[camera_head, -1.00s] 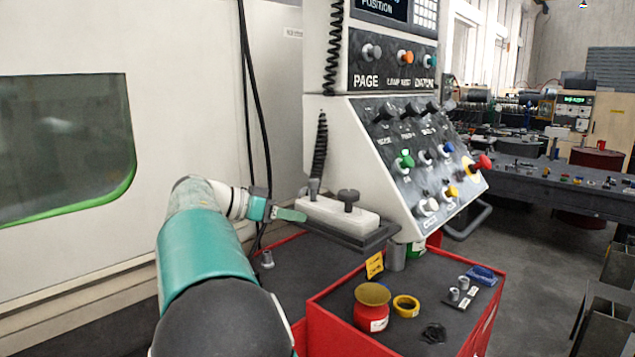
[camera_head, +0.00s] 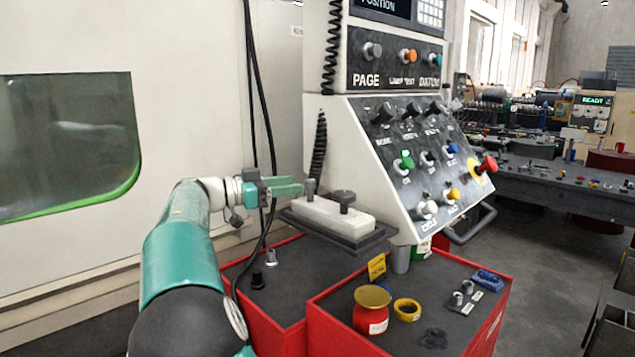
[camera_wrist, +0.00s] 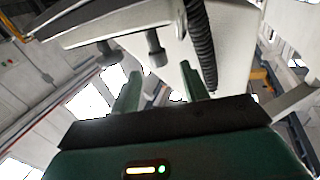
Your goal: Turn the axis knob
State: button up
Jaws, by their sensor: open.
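A white pendant box (camera_head: 333,216) rests on a dark shelf on the front of the control console. A dark round knob (camera_head: 342,197) stands up from its top, and a grey post (camera_head: 311,187) stands at its left end. I cannot read which one is the axis knob. My gripper (camera_head: 302,187) is level, at the left end of the box, with its fingertips beside the grey post. In the wrist view my gripper (camera_wrist: 160,80) has its fingers spread, with nothing held. A dark knob (camera_wrist: 155,50) shows just beyond and between the tips, and another knob (camera_wrist: 108,54) lies left of it.
A coiled black cable (camera_head: 319,145) hangs just above the box's left end. The sloped console panel (camera_head: 425,150) rises behind it. Black cables (camera_head: 262,120) hang behind my wrist. A red cart (camera_head: 340,330) below carries a red jar (camera_head: 371,310) and yellow tape (camera_head: 407,309).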

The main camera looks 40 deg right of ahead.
aim_at(310, 191)
jog(key=x, duration=0.7)
jog(key=shift+s+d, duration=0.15)
jog(key=shift+d, duration=0.2)
grip_shut()
